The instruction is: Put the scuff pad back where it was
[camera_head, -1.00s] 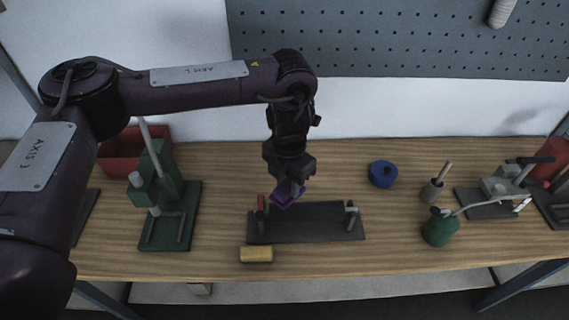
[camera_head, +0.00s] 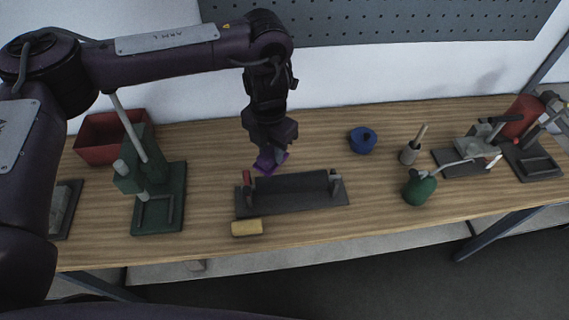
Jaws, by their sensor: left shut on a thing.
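The scuff pad, a small purple piece (camera_head: 265,166), is at the tips of my left gripper (camera_head: 271,158). The left gripper is shut on it and points down, and its fingers partly hide the pad. The pad shows just behind the left part of a dark grey fixture plate (camera_head: 300,194). I cannot tell whether the pad touches the bench or is a little above it. My right gripper is not in view.
The plate has a red-topped post (camera_head: 247,179) close to the pad. A green press (camera_head: 158,195) and red bin (camera_head: 101,139) stand left. A blue round tin (camera_head: 362,140) and green bottle (camera_head: 419,190) stand right.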

